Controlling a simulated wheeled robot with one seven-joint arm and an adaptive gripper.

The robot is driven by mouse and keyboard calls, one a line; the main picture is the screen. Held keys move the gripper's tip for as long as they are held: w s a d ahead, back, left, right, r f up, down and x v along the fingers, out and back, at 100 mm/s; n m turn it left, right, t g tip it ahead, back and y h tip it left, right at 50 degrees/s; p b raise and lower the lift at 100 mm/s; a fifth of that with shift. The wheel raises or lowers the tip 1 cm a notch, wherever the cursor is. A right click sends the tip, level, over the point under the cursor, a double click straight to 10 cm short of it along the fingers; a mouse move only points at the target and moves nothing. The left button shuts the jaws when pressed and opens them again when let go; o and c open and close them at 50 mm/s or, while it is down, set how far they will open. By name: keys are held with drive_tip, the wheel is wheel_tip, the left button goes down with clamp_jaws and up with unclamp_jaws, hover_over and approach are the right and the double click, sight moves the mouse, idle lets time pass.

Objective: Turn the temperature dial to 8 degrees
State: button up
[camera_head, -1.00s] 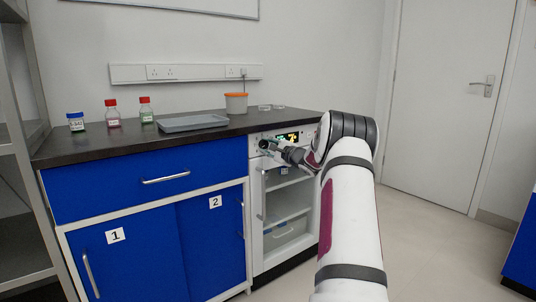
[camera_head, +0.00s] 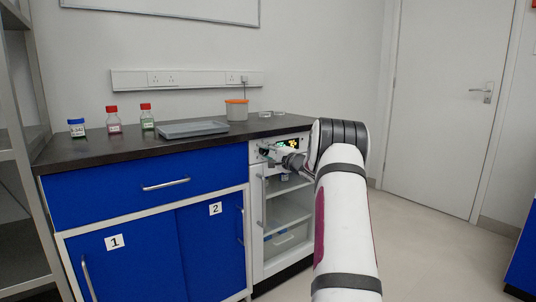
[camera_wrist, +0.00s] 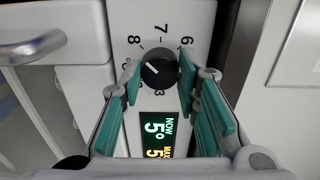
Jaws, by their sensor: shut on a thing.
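The temperature dial (camera_wrist: 158,73), a round black knob with a light mark, sits on the white panel of the under-counter fridge (camera_head: 257,225). Printed numbers including 6, 7 and 8 surround it, turned sideways in the wrist view. The light mark is on the dial's upper-left part; its exact reading is unclear. The display (camera_wrist: 157,134) shows a green "NOW 5°" and a yellow 5 beside it. My gripper (camera_wrist: 159,68) has its teal fingers on both sides of the dial, shut on it. In the head view, my gripper (camera_head: 270,153) is at the panel and covers the dial.
The fridge's vertical handle (camera_head: 263,200) is below the panel and shows at left in the wrist view. Blue cabinets (camera_head: 120,180) stand left of the fridge. The dark counter (camera_head: 100,150) above holds bottles, a grey tray (camera_head: 192,129) and an orange-rimmed tub (camera_head: 236,110).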

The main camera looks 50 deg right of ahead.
drive_tip(key=o, duration=1.2)
drive_tip(key=shift+c, duration=0.2)
drive_tip(key=shift+s, duration=0.1)
drive_tip(key=v, duration=1.1)
drive_tip(key=shift+s, duration=0.4)
